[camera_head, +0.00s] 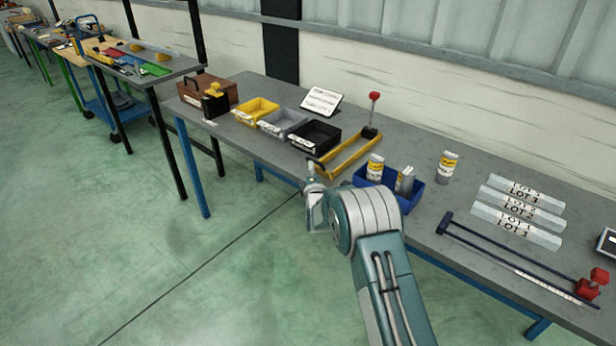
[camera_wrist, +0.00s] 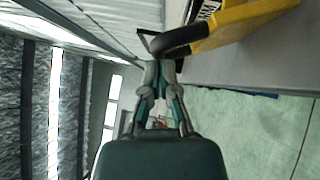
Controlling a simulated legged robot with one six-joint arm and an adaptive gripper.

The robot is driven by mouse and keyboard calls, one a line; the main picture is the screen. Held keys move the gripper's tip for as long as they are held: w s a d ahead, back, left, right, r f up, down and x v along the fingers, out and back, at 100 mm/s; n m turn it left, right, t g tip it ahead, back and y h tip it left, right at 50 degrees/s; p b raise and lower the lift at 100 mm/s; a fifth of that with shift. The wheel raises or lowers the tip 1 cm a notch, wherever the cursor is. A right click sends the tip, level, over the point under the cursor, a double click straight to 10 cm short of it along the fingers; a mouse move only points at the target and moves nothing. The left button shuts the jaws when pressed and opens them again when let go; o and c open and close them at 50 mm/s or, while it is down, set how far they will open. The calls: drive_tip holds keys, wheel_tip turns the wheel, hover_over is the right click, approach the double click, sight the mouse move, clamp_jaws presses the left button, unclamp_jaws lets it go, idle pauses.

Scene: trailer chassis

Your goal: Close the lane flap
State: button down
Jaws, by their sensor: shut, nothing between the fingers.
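A yellow lane frame (camera_head: 350,158) lies on the grey bench, with a red-knobbed lever (camera_head: 374,112) at its far end. A dark part, likely the lane flap (camera_head: 317,162), is at its near end by the bench edge. In the wrist view the yellow frame (camera_wrist: 245,22) is at the upper right and this dark rounded part (camera_wrist: 185,40) sticks out from its end. My gripper (camera_wrist: 163,68) is shut and empty, its fingertips close below the dark part. I cannot tell whether they touch. My gripper (camera_head: 312,172) also shows at the bench's front edge, partly hidden by my arm.
Yellow (camera_head: 256,108), grey (camera_head: 283,122) and black (camera_head: 314,136) bins stand left of the lane. A blue bin (camera_head: 415,190) with cans is close on the right. Labelled clear bars (camera_head: 518,208) and a long dark rod tool (camera_head: 510,262) lie farther right. The floor in front is clear.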

sight(319, 167)
drive_tip(key=shift+w+d+r+m+g+h, duration=0.3)
drive_tip(key=shift+w+r+m+g, duration=0.25)
drive_tip(key=shift+m+g, duration=0.15)
drive_tip(key=shift+w+d+r+m+g, duration=0.35)
drive_tip(key=shift+w+d+m+g, duration=0.3)
drive_tip(key=shift+d+m+g, duration=0.05)
drive_tip(key=shift+w+d+r, duration=0.1)
drive_tip(key=shift+w+d, duration=0.15)
drive_tip(key=shift+w, duration=0.2)
drive_tip(key=shift+d, duration=0.1)
